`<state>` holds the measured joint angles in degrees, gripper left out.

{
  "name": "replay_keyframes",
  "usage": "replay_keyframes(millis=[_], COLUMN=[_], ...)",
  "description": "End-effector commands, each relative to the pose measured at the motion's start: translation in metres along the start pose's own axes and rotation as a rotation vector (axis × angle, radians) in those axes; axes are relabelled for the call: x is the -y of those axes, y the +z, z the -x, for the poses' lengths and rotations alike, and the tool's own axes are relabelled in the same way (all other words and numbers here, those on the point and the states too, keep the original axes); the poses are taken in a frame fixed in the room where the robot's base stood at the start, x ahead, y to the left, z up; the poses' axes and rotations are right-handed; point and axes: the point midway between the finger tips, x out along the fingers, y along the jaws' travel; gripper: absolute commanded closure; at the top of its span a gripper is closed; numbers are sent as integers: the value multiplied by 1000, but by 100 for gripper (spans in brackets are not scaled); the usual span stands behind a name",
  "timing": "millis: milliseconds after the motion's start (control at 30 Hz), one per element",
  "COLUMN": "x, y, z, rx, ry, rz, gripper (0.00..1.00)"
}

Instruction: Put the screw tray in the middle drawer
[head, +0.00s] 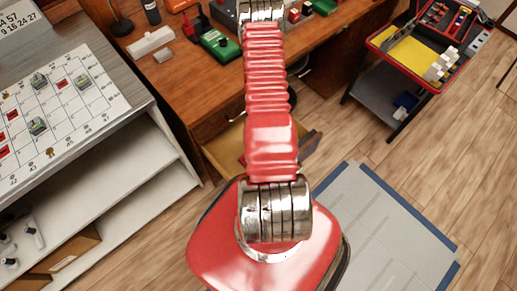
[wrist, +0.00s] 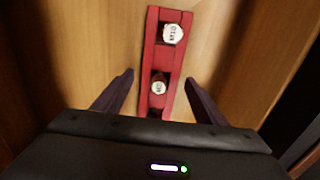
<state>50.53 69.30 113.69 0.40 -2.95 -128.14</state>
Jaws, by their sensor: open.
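The screw tray (wrist: 160,58) is a narrow red strip with round, white-topped screw heads, the far one marked M10. In the wrist view it lies on a pale wooden floor between darker side walls, which looks like the inside of a drawer. My gripper (wrist: 159,78) is open, with one dark finger on each side of the tray and a gap to it on both sides. The tray's near end is hidden by the gripper body. In the head view an open drawer (head: 222,148) sticks out under the desk, partly hidden by my arm. My gripper is hidden there.
The wooden desk (head: 165,72) carries a green-and-black device (head: 219,44) and other items. A grey bench with a marked board (head: 62,95) stands left. A red-rimmed trolley (head: 410,52) stands back right. A grey mat with blue edging (head: 385,225) lies on the floor at right.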

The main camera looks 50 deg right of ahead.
Motion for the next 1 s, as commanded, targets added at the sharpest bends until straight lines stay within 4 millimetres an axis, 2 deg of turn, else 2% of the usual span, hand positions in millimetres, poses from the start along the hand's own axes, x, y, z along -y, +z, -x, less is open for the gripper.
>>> replay_keyframes(millis=[800, 1000], x=[0, 0], y=[0, 0], z=[92, 106], rx=[2, 1], ry=[2, 1], rz=[0, 0], gripper=[35, 35])
